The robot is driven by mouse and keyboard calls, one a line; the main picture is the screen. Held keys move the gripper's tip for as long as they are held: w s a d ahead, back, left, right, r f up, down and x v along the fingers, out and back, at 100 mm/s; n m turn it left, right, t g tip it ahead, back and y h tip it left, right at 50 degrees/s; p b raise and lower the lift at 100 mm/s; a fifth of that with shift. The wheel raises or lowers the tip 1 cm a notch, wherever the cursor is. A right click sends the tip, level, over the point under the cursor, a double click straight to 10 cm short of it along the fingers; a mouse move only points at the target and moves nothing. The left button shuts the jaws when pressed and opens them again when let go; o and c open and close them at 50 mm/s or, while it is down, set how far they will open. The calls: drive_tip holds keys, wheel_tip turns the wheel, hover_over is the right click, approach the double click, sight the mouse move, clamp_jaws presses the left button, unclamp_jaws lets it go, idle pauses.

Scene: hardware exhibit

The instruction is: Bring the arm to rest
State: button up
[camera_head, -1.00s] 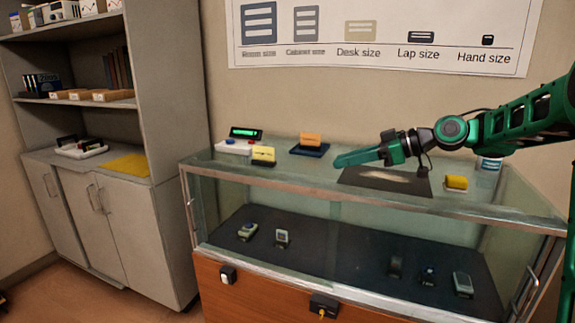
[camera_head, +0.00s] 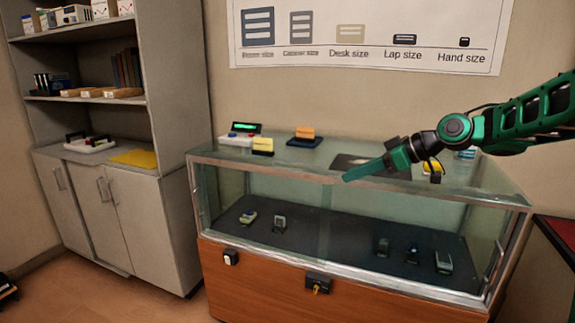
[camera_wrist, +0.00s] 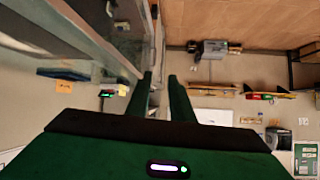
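My green arm reaches in from the right in the head view. My gripper (camera_head: 350,177) points left and slightly down, in front of the glass case's top as seen here; I cannot tell its exact distance from the glass. In the wrist view my gripper (camera_wrist: 160,78) has two green fingers with a clear gap between them and nothing held.
The glass display case (camera_head: 290,161) holds several small devices. On its top stand a sticky-note block (camera_head: 263,146), an orange item on a dark base (camera_head: 304,135) and a dark mat (camera_head: 347,161). A grey cabinet (camera_head: 125,215) stands left. A dark red-edged surface (camera_head: 552,235) is at right.

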drive_tip(key=s+d+f+m+g+h, duration=0.1)
drive_tip(key=s+d+f+m+h, duration=0.35)
drive_tip(key=s+d, duration=0.4)
drive_tip(key=s+d+f+m+g+h, duration=0.1)
drive_tip(key=s+d+f+m+h, duration=0.3)
drive_tip(key=s+d, duration=0.4)
drive_tip(key=s+d+f+m+g, duration=0.1)
drive_tip(key=s+d+f+m, duration=0.1)
drive_tip(key=s, duration=0.6)
drive_tip(key=s+d+f+m+g+h, duration=0.1)
drive_tip(key=s+m, duration=0.3)
drive_tip(key=s, duration=0.4)
drive_tip(key=s+d+f+m+g, duration=0.1)
drive_tip(key=s+d+f+m, duration=0.2)
drive_tip(key=s, duration=0.6)
drive_tip(key=shift+g, duration=0.4)
drive_tip(key=shift+w, duration=0.15)
drive_tip(key=shift+w+f+h, duration=0.25)
drive_tip(key=shift+w, duration=0.25)
